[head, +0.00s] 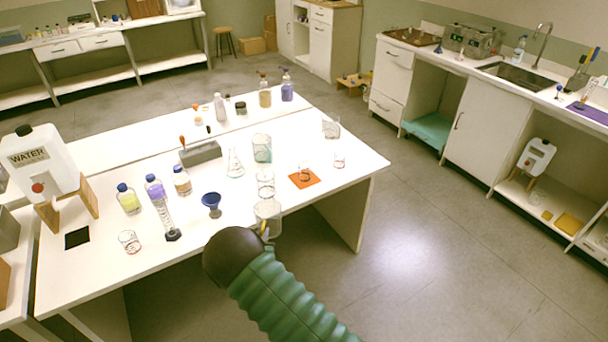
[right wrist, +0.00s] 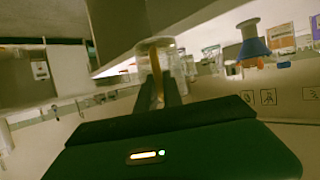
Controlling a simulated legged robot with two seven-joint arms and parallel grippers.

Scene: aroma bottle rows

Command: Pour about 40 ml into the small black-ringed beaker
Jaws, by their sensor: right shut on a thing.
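My right gripper (right wrist: 160,92) is shut on the yellowish handle of a clear glass vessel (right wrist: 155,47). In the head view this vessel (head: 267,210) is at the table's front edge, beyond my dark wrist, which hides most of the gripper; whether it touches the table is unclear. I cannot tell how much liquid it holds. A small beaker (head: 305,174) stands on an orange mat, right of and beyond the vessel. Other small beakers stand at right (head: 339,160) and front left (head: 129,241). Ring colours are too small to be sure of. My left gripper is out of view.
Clear glassware (head: 265,183) stands just behind the held vessel, with a taller beaker (head: 262,148) farther back. A blue funnel (head: 211,200) and a cylinder (head: 168,220) stand to its left. A water jug (head: 45,165) is at far left.

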